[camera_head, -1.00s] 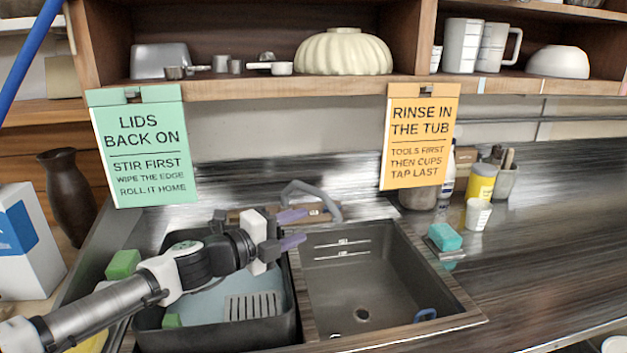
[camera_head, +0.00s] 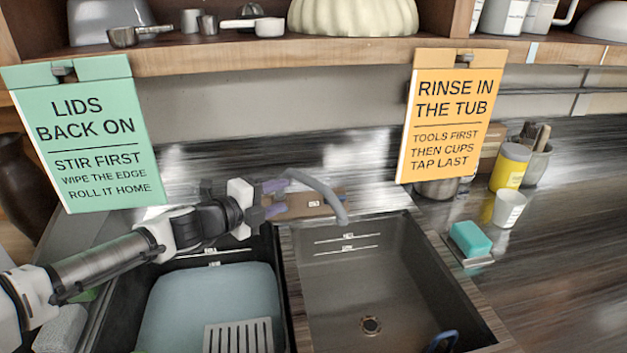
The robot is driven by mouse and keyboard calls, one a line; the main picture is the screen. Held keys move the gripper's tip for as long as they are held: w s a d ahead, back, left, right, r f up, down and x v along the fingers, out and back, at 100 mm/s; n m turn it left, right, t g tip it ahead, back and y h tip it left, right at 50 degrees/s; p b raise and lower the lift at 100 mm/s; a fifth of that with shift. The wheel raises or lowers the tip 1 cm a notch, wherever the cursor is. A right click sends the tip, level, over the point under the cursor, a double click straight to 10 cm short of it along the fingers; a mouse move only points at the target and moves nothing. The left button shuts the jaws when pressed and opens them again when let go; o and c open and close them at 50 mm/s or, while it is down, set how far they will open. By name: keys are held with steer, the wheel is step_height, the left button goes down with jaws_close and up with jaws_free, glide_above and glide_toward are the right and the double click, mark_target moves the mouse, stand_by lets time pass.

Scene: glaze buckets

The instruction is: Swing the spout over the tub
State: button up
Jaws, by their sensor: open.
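The grey curved spout (camera_head: 325,190) rises behind the two basins, and its free end hangs at the back edge of the right basin (camera_head: 385,290). The black tub (camera_head: 282,300) is on the left and holds a pale blue surface (camera_head: 185,300) and a slotted grey piece (camera_head: 238,336). My gripper (camera_head: 272,198), with purple fingertips, is open above the tub's back right corner. Its fingertips are just left of the spout. I cannot tell whether they touch it. My arm covers the tub's back left part.
A green sign (camera_head: 85,135) and an orange sign (camera_head: 450,115) hang from the shelf (camera_head: 300,55) above. A teal sponge (camera_head: 470,240), a white cup (camera_head: 508,208) and a yellow jar (camera_head: 509,168) stand on the right counter. The right basin is mostly clear.

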mark_target(310, 186)
steer(key=p+x, duration=0.3)
steer(key=x, duration=0.8)
steer(key=shift+w+d+f, duration=0.1)
steer(key=shift+w+d, duration=0.15)
steer(key=shift+w, duration=0.05)
jaws_close()
